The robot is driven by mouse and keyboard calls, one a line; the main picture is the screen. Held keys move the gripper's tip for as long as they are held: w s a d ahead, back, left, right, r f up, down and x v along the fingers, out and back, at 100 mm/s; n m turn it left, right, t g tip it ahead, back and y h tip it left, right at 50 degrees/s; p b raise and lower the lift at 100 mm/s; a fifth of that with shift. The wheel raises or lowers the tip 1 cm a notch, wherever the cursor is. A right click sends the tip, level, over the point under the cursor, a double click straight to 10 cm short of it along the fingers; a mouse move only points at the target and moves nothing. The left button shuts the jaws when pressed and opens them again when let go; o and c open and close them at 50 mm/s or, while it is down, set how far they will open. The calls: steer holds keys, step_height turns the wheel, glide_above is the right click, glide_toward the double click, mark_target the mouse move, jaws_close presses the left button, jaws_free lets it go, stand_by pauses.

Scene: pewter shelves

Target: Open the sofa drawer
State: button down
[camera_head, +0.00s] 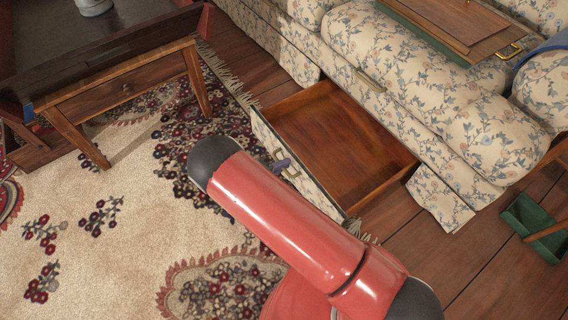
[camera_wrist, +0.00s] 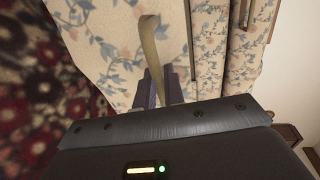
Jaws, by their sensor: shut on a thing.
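The sofa drawer (camera_head: 318,135) stands pulled out from under the floral sofa (camera_head: 400,70), showing its empty wooden inside. Its floral front also fills the middle of the wrist view (camera_wrist: 105,55). Part of the drawer front is hidden by my arm in the head view.
A dark-topped wooden table (camera_head: 120,90) with a metal pot (camera_head: 94,5) stands at upper left. A patterned rug (camera_head: 110,200) covers the floor before the drawer. A wooden case (camera_head: 450,20) lies on the sofa. A green box (camera_head: 535,225) stands at right.

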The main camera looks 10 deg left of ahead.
steer(key=c, duration=1.9)
jaws_free()
steer(key=v, duration=0.7)
steer(key=shift+s+a+p, duration=0.25)
steer(key=shift+s+p, duration=0.05)
steer(key=shift+s, duration=0.05)
